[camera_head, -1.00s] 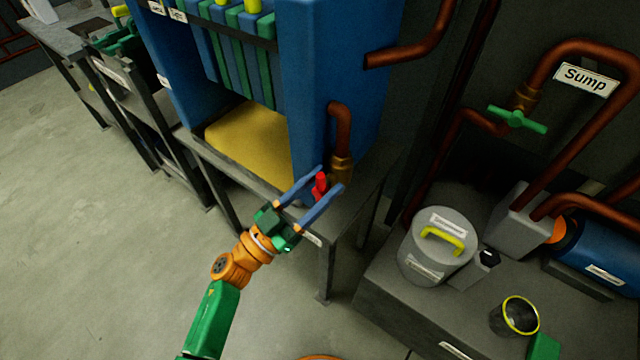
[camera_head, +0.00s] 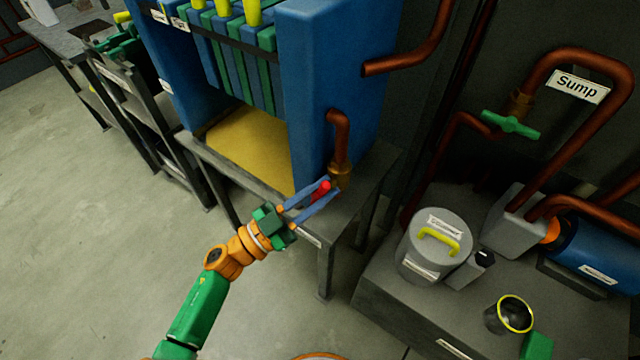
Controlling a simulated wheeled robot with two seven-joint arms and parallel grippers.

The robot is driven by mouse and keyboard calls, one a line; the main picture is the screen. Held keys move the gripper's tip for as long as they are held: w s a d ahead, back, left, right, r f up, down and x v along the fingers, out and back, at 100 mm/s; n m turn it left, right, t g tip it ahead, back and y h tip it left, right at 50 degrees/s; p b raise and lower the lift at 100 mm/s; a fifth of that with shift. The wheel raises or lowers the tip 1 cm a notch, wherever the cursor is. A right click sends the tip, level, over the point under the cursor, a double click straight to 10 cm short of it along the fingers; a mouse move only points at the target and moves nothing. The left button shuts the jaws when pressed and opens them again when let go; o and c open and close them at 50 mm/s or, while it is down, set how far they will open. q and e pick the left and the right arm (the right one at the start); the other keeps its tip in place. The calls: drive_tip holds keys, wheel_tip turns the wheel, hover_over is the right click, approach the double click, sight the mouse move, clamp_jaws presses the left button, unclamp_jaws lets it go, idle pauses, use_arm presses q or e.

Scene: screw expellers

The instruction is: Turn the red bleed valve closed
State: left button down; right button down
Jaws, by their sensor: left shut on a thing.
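The red bleed valve (camera_head: 321,190) is a small red handle at the lower end of a copper pipe with a brass fitting (camera_head: 340,174), on the near right corner of the blue press (camera_head: 325,80). My left gripper (camera_head: 326,193) reaches it from the lower left. Its two blue fingers lie one on each side of the red handle and are shut on it. The fingers hide part of the handle. My right gripper does not show.
The press stands on a grey metal table (camera_head: 355,195). To the right, a low grey bench holds a lidded grey pot (camera_head: 430,255) with a yellow handle, a black cup (camera_head: 508,313) and a blue pump (camera_head: 600,255). A green valve handle (camera_head: 511,125) is on the pipe behind. Open floor lies left.

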use_arm(q)
drive_tip(key=m+g+p, duration=0.1)
drive_tip(key=m, duration=0.1)
drive_tip(key=m+g+p, duration=0.1)
drive_tip(key=m+p, duration=0.1)
drive_tip(key=m, duration=0.1)
drive_tip(key=shift+s+d+y, duration=0.15)
drive_tip(key=shift+y, duration=0.25)
drive_tip(key=m+g+y+p, duration=0.1)
drive_tip(key=m+p, duration=0.2)
drive_tip(key=shift+d+m+g, duration=0.1)
drive_tip(key=shift+m+g, duration=0.2)
drive_tip(key=shift+m, duration=0.1)
drive_tip(key=m+y+p, duration=0.2)
drive_tip(key=m+p, duration=0.1)
drive_tip(key=shift+s+d+f+p, duration=0.1)
drive_tip(key=shift+f+p, duration=0.15)
drive_tip(key=shift+p, duration=0.05)
drive_tip(key=shift+f+m+y+p, duration=0.3)
drive_tip(key=shift+m+y+p, duration=0.3)
drive_tip(key=shift+m+p, duration=0.35)
drive_tip(key=c, duration=0.8)
unclamp_jaws()
drive_tip(key=v, duration=0.7)
